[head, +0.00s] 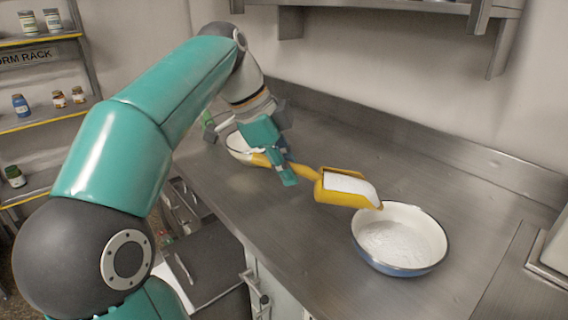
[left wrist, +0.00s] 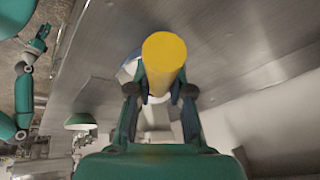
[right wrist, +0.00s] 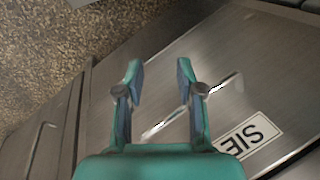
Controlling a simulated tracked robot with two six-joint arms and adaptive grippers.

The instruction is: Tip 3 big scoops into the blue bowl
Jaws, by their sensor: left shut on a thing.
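My left gripper (head: 283,168) is shut on the handle of a yellow scoop (head: 338,197). The handle's round end (left wrist: 164,52) fills the space between the fingers in the left wrist view. The scoop holds a heap of white powder (head: 350,186), and its lip is at the upper left rim of the blue bowl (head: 388,268). The bowl is blue outside and white inside, with white powder (head: 392,243) over its bottom. Whether the lip touches the rim is unclear. My right gripper (right wrist: 160,78) is open and empty; it shows only in the right wrist view.
A white container (head: 238,142) stands behind my left gripper, partly hidden. The steel counter (head: 460,205) is clear behind and right of the bowl. A wall shelf (head: 400,6) hangs above. A rack with jars (head: 20,105) stands at the left.

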